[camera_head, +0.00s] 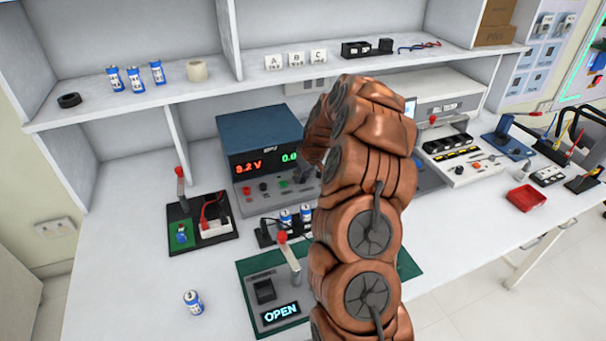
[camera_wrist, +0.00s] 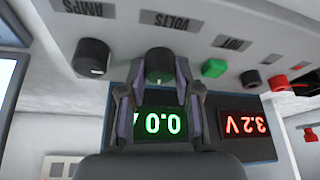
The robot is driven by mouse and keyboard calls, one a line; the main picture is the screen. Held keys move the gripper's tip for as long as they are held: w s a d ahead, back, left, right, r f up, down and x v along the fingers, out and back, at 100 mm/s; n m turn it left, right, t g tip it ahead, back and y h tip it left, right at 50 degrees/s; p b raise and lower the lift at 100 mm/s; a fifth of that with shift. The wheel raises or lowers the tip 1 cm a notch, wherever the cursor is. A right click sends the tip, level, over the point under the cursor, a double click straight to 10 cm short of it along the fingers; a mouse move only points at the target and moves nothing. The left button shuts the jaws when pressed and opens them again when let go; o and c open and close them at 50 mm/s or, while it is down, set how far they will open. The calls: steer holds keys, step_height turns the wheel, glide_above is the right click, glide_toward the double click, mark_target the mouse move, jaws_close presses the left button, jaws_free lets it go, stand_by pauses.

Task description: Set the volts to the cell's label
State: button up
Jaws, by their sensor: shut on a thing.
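My gripper (camera_wrist: 158,80) is shut on the dark round VOLTS knob (camera_wrist: 159,60) of the power supply, with one finger on each side. The head view shows the blue-topped power supply (camera_head: 259,127); my arm hides the gripper and the knob there. The green display (camera_wrist: 160,122) shows 0.0. A blue and white cell (camera_head: 193,302) stands alone at the table's front left. Its label is too small to read.
The AMPS knob (camera_wrist: 92,57) and a green button (camera_wrist: 214,68) flank the held knob. A green board (camera_head: 280,316) with a lever and an OPEN display lies in front. Several cells (camera_head: 135,79) stand on the shelf. A red tray (camera_head: 526,198) is at right.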

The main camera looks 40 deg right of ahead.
jaws_close()
steer(key=shift+m, duration=0.3)
steer(key=m+h+b, duration=0.1)
steer(key=m+b, duration=0.1)
steer(key=m, duration=0.2)
steer(key=shift+f+h+b, duration=0.15)
steer(key=shift+h+b, duration=0.15)
steer(key=shift+h, duration=0.1)
steer(key=shift+w+a+m+g+h+b, duration=0.1)
steer(key=shift+m+g+h+b, duration=0.35)
steer(key=shift+m+b, duration=0.85)
steer(key=shift+r+m, duration=0.2)
steer(key=shift+m, duration=0.2)
steer(key=o, duration=0.9)
jaws_free()
